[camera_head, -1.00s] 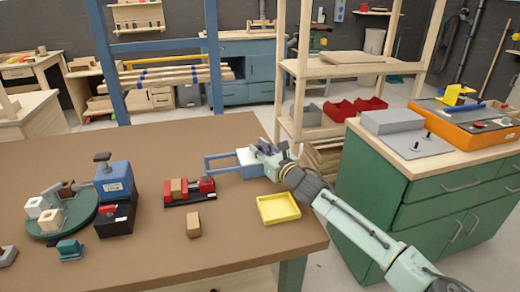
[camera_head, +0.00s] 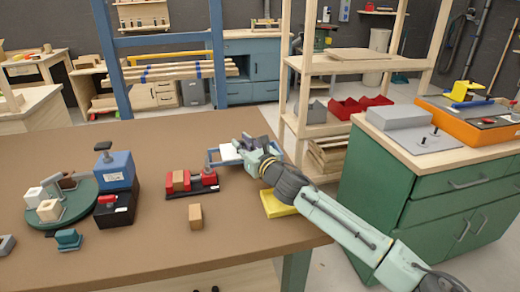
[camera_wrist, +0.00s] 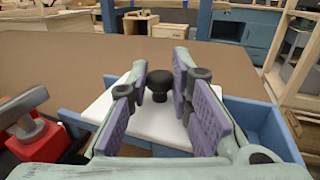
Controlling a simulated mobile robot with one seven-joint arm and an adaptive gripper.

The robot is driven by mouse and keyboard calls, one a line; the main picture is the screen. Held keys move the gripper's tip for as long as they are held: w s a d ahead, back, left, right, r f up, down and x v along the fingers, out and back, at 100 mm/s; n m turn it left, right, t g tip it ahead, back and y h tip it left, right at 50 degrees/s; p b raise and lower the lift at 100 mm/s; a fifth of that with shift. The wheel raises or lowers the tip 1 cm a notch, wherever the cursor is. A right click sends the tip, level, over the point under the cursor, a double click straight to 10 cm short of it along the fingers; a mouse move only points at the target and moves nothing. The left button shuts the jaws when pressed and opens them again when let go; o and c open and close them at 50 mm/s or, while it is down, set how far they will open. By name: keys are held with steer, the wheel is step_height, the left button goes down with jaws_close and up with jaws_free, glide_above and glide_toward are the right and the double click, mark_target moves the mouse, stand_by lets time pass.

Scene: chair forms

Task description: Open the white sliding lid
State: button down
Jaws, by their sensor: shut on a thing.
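The white sliding lid (camera_wrist: 140,112) is a flat plate with a black round knob (camera_wrist: 159,82) on top. It rides on a blue box with rails (camera_wrist: 262,122); in the head view the lid (camera_head: 231,153) shows at the left part of the box (camera_head: 211,157). My gripper (camera_wrist: 159,88) has its two purple pads on either side of the knob and is shut on it. The box's right part is uncovered in the wrist view. In the head view my gripper (camera_head: 245,145) hides much of the box.
A red vise-like holder with a wooden block (camera_head: 178,184) stands just left of the box. A yellow tray (camera_head: 278,206) lies in front, partly behind my arm. A small wooden block (camera_head: 195,217) sits nearer. The table behind the box is clear.

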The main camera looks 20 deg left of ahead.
mark_target(232, 153)
steer(key=s+a, duration=0.2)
steer(key=a, duration=0.1)
steer(key=c, duration=1.4)
jaws_free()
steer(key=shift+d, duration=0.1)
steer(key=v, duration=1.2)
